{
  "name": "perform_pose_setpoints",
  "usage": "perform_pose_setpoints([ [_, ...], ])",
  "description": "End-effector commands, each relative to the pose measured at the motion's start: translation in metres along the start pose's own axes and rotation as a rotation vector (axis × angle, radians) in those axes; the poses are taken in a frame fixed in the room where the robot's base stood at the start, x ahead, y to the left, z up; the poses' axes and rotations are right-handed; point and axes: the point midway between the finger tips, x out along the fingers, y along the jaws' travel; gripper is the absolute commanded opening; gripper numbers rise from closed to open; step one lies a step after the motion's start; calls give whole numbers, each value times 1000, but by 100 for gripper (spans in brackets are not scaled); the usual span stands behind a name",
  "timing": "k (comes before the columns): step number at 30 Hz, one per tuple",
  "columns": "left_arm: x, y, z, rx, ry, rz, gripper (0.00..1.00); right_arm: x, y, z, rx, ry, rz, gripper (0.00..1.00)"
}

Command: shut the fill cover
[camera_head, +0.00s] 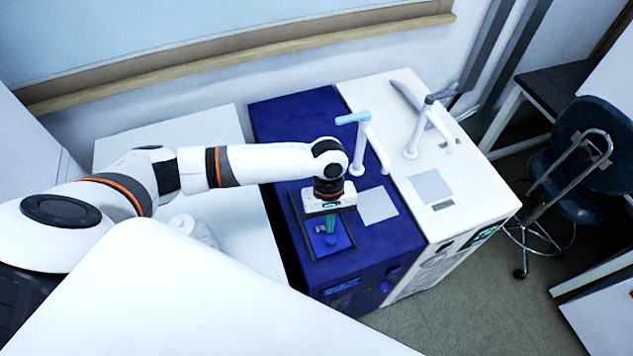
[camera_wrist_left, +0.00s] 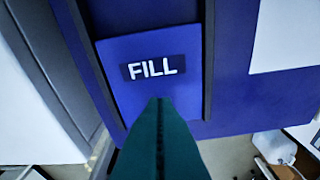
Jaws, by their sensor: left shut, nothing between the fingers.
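The fill cover (camera_head: 341,245) is a bright blue plate lying between dark rails on top of the dark blue machine (camera_head: 290,115). In the left wrist view the cover (camera_wrist_left: 121,92) carries a dark label reading FILL. My left gripper (camera_head: 331,238) points down over the cover, its green fingers shut with nothing between them. In the wrist view the closed fingertips (camera_wrist_left: 160,101) show just below the label; I cannot tell whether they touch the cover. The gripper and wrist hide the far part of the rails, so any opening there is not visible.
A white machine (camera_head: 467,205) stands right of the blue one. Each has a raised arm on top, the blue one's with a light blue cap (camera_head: 353,118). A light grey square panel (camera_head: 377,206) lies right of the cover. A dark chair (camera_head: 575,165) stands at the right.

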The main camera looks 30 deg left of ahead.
Motion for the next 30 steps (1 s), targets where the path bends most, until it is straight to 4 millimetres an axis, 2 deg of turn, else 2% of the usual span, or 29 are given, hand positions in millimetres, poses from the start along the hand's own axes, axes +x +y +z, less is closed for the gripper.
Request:
perform_pose_setpoints([
  [12, 4, 0, -5, 1, 4, 2, 0, -1, 0, 1, 0, -2, 0, 36],
  [16, -3, 0, -4, 2, 4, 0, 0, 1, 0, 1, 0, -2, 0, 36],
  [20, -25, -1, -3, 3, -1, -3, 0, 6, 0, 1, 0, -2, 0, 36],
  [30, -96, 0, -2, 0, -3, -5, 0, 18, 2, 0, 1, -3, 2, 36],
])
